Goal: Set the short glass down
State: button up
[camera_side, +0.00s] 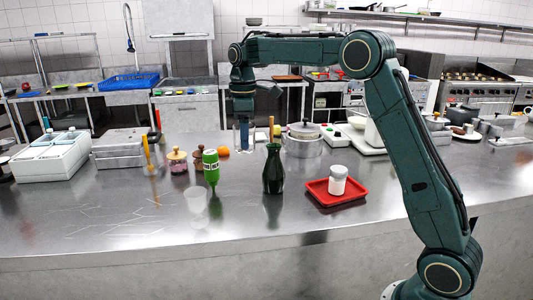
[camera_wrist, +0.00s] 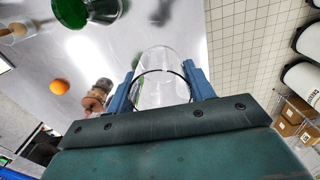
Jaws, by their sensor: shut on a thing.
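My gripper (camera_side: 244,126) hangs pointing down over the far middle part of the steel counter. It is shut on a clear short glass (camera_wrist: 162,92), which sits between the two blue fingers (camera_wrist: 162,78) in the wrist view. In the side view the glass is hard to make out between the fingers. I cannot tell how far its base is from the counter.
An orange (camera_side: 222,152), a wooden mill (camera_side: 198,158), a green squeeze bottle (camera_side: 211,168) and a lidded pot (camera_side: 303,140) stand near my gripper. A dark green vase (camera_side: 273,170), a translucent cup (camera_side: 195,203) and a red tray (camera_side: 318,198) with a white-lidded jar are nearer. The front left counter is clear.

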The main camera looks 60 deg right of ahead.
jog(key=shift+a, duration=0.1)
jog(key=shift+s+a+f+m, duration=0.1)
jog(key=shift+a+f+m, duration=0.4)
jog(key=shift+f+m, duration=0.2)
jog(key=s+a+f+m, duration=0.4)
jog(key=a+f+m, duration=0.4)
jog(key=f+m, duration=0.1)
jog(key=shift+f+m, duration=0.15)
jog(key=shift+m, duration=0.45)
jog(key=w+d+r+n, duration=0.1)
jog(key=d+r+n, duration=0.1)
jog(key=r+n, duration=0.1)
jog(key=w+d+r+n, duration=0.1)
jog(key=d+r+n, duration=0.2)
jog(key=w+d+r+n, duration=0.2)
jog(key=d+r+n, duration=0.1)
jog(key=n, duration=0.1)
jog(key=shift+d+r, duration=0.15)
jog(key=shift+r, duration=0.15)
jog(key=shift+w+d+r+n, duration=0.1)
jog(key=shift+d+r+n, duration=0.4)
jog(key=shift+n, duration=0.3)
